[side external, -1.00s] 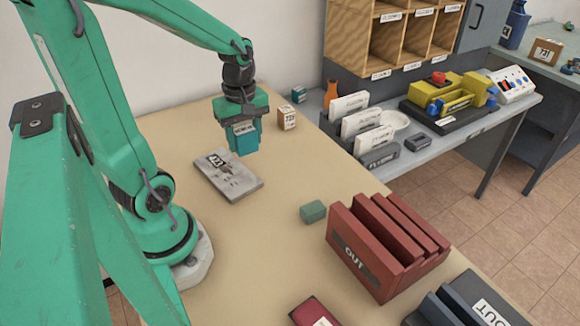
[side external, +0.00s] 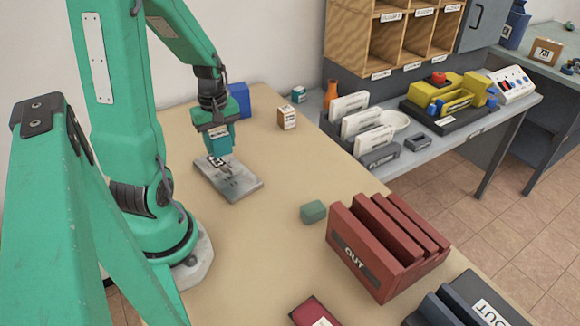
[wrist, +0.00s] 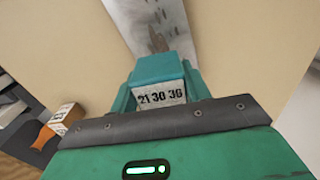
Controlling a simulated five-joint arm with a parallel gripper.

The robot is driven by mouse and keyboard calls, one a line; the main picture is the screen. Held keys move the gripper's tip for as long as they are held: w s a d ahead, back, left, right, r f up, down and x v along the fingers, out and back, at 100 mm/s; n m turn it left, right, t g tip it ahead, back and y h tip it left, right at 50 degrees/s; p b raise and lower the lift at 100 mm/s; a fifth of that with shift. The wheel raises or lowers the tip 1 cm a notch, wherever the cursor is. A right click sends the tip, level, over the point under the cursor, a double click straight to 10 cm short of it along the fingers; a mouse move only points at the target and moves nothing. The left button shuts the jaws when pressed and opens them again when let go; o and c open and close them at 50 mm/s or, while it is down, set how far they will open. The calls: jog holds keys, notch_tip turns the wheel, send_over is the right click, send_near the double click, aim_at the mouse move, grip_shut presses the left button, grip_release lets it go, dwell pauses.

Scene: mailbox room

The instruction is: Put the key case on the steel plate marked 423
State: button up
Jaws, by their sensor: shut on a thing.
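The key case (side external: 218,142), a teal box, is gripped in my gripper (side external: 214,135), which points down. In the wrist view the key case (wrist: 160,70) shows between the jaws with a white label reading 21 30 36. The steel plate (side external: 240,185) lies flat on the tan table, grey and worn, with a white number label near its far left end, partly unclear now. The case hangs over or just behind that far end; I cannot tell whether it touches the plate. The steel plate (wrist: 150,15) runs away beyond the case in the wrist view.
A small green block (side external: 313,212) and a red OUT rack (side external: 385,248) stand to the right on the table. A blue box (side external: 238,100) stands behind my gripper, with a small numbered box (side external: 287,117) to its right. Table between plate and green block is clear.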

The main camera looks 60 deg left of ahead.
aim_at(220, 152)
jog(key=shift+s+a+f, duration=0.15)
jog(key=shift+a+f, duration=0.15)
jog(key=shift+a, duration=0.2)
jog(key=shift+f, duration=0.1)
jog(key=shift+f, duration=1.9)
jog(key=shift+f, duration=0.15)
jog(key=o, duration=1)
jog(key=shift+o, duration=0.2)
jog(key=shift+r, duration=6.2)
